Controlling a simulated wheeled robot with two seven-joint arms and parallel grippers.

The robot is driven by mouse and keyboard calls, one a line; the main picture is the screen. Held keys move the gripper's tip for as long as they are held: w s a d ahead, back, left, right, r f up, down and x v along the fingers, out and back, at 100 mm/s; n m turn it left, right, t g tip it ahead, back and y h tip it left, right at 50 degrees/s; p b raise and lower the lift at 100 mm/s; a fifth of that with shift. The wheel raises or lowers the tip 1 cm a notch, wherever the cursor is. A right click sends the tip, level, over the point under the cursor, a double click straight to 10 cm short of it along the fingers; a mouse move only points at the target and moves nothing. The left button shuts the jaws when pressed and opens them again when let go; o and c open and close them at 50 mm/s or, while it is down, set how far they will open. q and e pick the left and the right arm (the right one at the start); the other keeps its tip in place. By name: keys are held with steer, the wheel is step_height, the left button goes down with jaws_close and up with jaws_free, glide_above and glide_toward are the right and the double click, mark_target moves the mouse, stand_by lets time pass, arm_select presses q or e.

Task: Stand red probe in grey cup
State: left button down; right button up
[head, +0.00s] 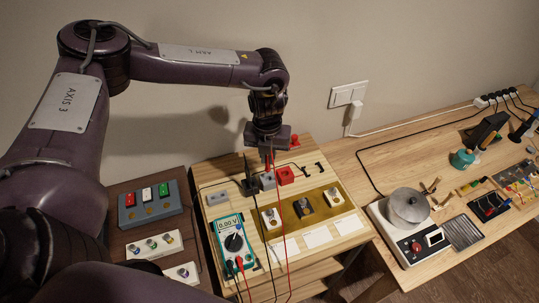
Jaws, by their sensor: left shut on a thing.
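My left gripper (269,150) points down over the back of the wooden board and is shut on the red probe (270,163), which hangs roughly upright below the fingers. The grey cup (268,181) is a small grey block right under or just in front of the probe. I cannot tell whether the probe's tip is inside the cup or above it. A red cup (286,176) stands just to the right of it. My right gripper is not in view.
A teal multimeter (233,243) with red and black leads lies at the board's front left. A brass plate (322,204) with knobs is to the right. A box with coloured switches (150,203) stands left. A pot on a heater (408,206) stands on the right bench.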

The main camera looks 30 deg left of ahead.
mark_target(268, 169)
arm_select(q)
step_height(268, 169, down, 2)
steer(key=shift+b, duration=0.6)
steer(key=shift+r, duration=0.1)
steer(key=shift+p, duration=0.45)
stand_by(0.6)
steer(key=shift+f+b, duration=0.85)
steer(key=shift+f, duration=0.85)
steer(key=c, duration=1.4)
jaws_free()
steer(key=shift+o, duration=0.4)
